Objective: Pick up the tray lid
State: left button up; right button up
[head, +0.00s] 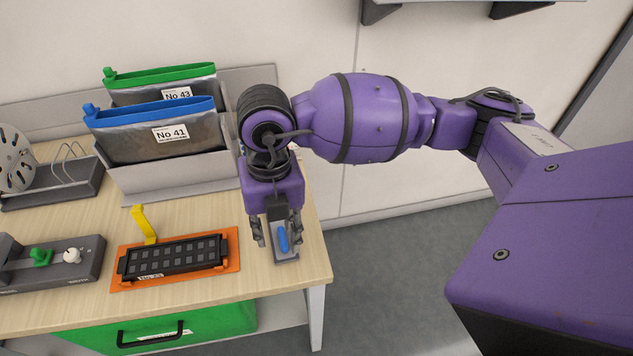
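A small grey plate (287,257) with a blue grip (283,239) on top lies near the right end of the wooden table; it looks like the tray lid. My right gripper (278,240) points down over it, with its fingers apart on either side of the blue grip. I see no clear contact between the fingers and the grip. The gripper hides the back part of the plate. An orange tray (231,246) holding a black block with rows of square pockets (175,257) sits to the left. My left gripper is out of view.
A grey rack (178,176) with pouches marked No 43 and No 41 stands behind. A yellow lever (144,224) rises behind the orange tray. A grey box with knobs (50,273) is at left. A green drawer (190,327) is below. Floor is clear at right.

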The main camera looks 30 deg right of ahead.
aim_at(282, 238)
jog(key=shift+w+d+r+t+h, duration=0.3)
jog(key=shift+w+d+h, duration=0.1)
jog(key=shift+w+d, duration=0.35)
jog(key=shift+w+d+f, duration=0.15)
jog(key=shift+f, duration=0.95)
jog(key=f, duration=0.5)
jog(key=shift+w, duration=0.3)
grip_shut()
